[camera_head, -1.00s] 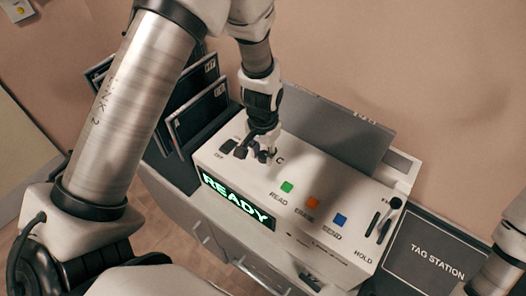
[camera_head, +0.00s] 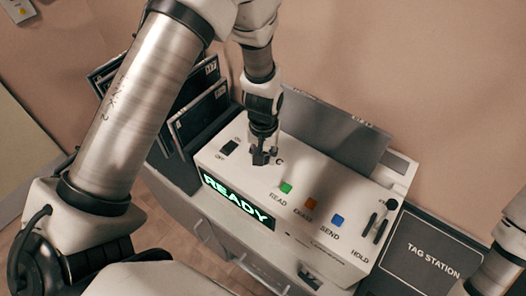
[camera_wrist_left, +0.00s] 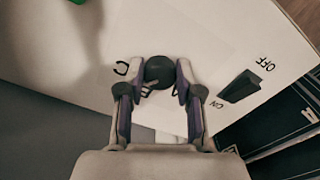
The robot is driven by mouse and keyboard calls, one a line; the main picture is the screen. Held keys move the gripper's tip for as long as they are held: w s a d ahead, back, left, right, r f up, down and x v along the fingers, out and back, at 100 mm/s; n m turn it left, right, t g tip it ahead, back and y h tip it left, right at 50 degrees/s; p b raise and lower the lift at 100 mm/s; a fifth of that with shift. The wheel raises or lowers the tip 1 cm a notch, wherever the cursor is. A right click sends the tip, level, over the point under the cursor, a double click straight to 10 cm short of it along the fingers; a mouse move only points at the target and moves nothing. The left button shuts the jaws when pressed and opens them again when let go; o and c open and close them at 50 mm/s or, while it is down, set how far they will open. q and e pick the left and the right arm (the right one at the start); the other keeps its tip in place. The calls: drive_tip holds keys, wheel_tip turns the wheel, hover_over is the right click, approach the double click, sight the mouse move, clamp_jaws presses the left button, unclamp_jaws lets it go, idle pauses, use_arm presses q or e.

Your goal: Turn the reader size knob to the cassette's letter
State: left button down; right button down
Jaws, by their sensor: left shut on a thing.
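The reader (camera_head: 300,235) is a white console with a lit READY display (camera_head: 236,200). Its size knob (camera_wrist_left: 160,70) is dark and round in the left wrist view, between my left fingertips. My left gripper (camera_head: 262,156) is shut on it, with a finger at each side; it also shows in the left wrist view (camera_wrist_left: 159,85). A letter C (camera_head: 280,161) is printed beside the knob. The gripper hides other marks and the knob's pointer. A grey panel (camera_head: 330,130) sits at the reader's back; no letter on it is readable. My right gripper is out of view.
An ON/OFF switch (camera_head: 229,147) is left of the knob. Dark labelled panels (camera_head: 200,118) stand at left. The TAG STATION (camera_head: 430,258) is at right.

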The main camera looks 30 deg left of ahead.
use_arm(q)
drive_tip(key=n+p, duration=0.1)
drive_tip(key=n, duration=0.3)
drive_tip(key=shift+w+d+p, duration=0.1)
drive_tip(key=shift+p, duration=0.3)
drive_tip(key=shift+n+p, duration=0.45)
drive_tip(key=shift+n, duration=1.05)
